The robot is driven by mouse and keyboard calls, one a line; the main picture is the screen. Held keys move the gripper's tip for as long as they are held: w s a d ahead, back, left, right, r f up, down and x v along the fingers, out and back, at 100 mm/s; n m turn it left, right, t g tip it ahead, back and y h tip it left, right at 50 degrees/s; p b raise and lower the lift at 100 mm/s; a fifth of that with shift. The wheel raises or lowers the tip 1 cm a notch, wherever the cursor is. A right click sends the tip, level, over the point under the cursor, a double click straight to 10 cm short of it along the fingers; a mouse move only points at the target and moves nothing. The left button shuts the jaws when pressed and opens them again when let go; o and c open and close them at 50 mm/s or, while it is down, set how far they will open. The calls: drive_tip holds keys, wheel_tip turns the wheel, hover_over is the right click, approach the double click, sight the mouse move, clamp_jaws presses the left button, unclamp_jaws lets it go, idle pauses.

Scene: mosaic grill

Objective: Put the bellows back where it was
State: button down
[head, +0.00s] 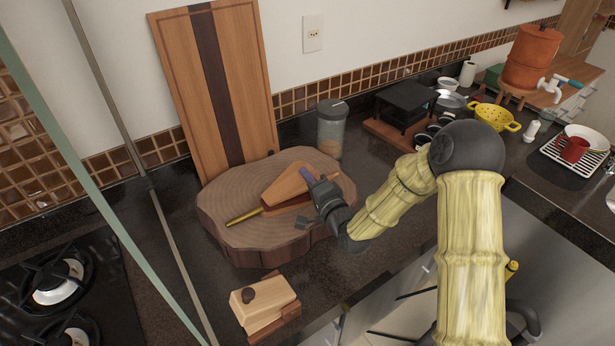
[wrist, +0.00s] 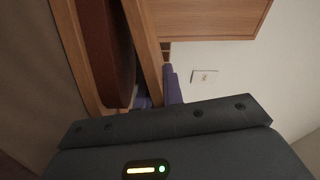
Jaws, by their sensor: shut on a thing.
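The bellows (head: 287,187) has light wooden plates and a brass-coloured nozzle that points left. It is over the round wooden slab (head: 235,233); I cannot tell whether it touches the slab or is held just above it. My gripper (head: 308,178) comes from the right and is shut on the bellows at its right end. In the wrist view the bellows (wrist: 148,50) is very close, with dark red leather between its wooden plates. Purple finger parts (wrist: 172,84) show beside the wood. The gripper's body hides part of the bellows.
A tall striped cutting board (head: 220,90) leans on the wall behind the slab. A glass jar (head: 331,130) stands behind right. A wooden box (head: 263,303) is in front, and a gas hob (head: 65,290) is at left. A black stand (head: 405,105) is further right.

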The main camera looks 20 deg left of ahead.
drive_tip(key=shift+r, duration=0.1)
drive_tip(key=c, duration=1.9)
unclamp_jaws()
drive_tip(key=shift+f, duration=0.2)
drive_tip(key=o, duration=0.3)
drive_tip(key=shift+o, duration=0.4)
drive_tip(key=shift+s+d+r, duration=0.1)
drive_tip(key=shift+r, duration=0.15)
drive_tip(key=b+v, duration=0.3)
drive_tip(key=v, duration=0.8)
drive_tip(key=shift+s+d, duration=0.25)
drive_tip(key=shift+s, duration=0.05)
